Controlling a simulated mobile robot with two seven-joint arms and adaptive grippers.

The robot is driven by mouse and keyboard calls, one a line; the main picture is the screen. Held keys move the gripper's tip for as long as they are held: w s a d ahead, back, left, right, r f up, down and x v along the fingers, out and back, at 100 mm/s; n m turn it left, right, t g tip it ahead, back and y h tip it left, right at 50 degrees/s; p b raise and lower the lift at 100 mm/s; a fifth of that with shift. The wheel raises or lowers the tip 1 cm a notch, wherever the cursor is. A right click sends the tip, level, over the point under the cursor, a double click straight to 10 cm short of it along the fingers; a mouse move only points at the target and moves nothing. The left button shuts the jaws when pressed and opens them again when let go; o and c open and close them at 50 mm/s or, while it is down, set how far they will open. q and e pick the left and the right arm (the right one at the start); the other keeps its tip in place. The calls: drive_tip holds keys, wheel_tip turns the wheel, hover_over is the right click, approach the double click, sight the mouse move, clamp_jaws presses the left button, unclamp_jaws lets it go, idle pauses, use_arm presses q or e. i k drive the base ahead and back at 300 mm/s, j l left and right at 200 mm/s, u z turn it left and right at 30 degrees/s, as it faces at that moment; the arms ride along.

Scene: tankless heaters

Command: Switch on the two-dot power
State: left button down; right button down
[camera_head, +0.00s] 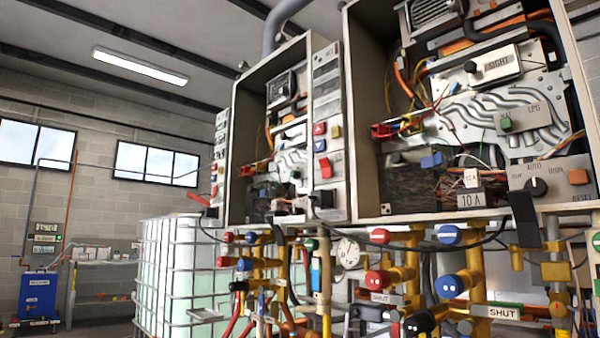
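Two open tankless heaters stand side by side, a left one (239,165) and a right one (362,100). Between them a grey control panel (329,88) carries a red rocker switch (325,168), a red button (319,129) and a blue button (319,146). The right heater has a black rotary knob (536,187) with small lettering around it. Blue round knobs with pale marks sit on the pipes below, an upper one (449,234) and a lower one (449,286). I cannot tell which control is the two-dot power or its state. Neither gripper is in view.
Yellow pipes (478,300), colored valves and a pressure gauge (347,252) crowd the space under the heaters. A caged white tank (165,265) stands at left. A blue unit (37,295) and a shelf (100,262) are farther back, with some open space before them.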

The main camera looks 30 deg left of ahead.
sight(326, 167)
drive_tip(key=i+j, duration=0.1)
drive_tip(key=j, duration=0.25)
drive_tip(key=i+j, duration=0.15)
drive_tip(key=j, duration=0.2)
drive_tip(key=i+j, duration=0.1)
drive_tip(key=j, duration=0.25)
drive_tip(key=i+j, duration=0.1)
drive_tip(key=j, duration=0.3)
drive_tip(key=i+j, duration=0.15)
drive_tip(key=j, duration=0.2)
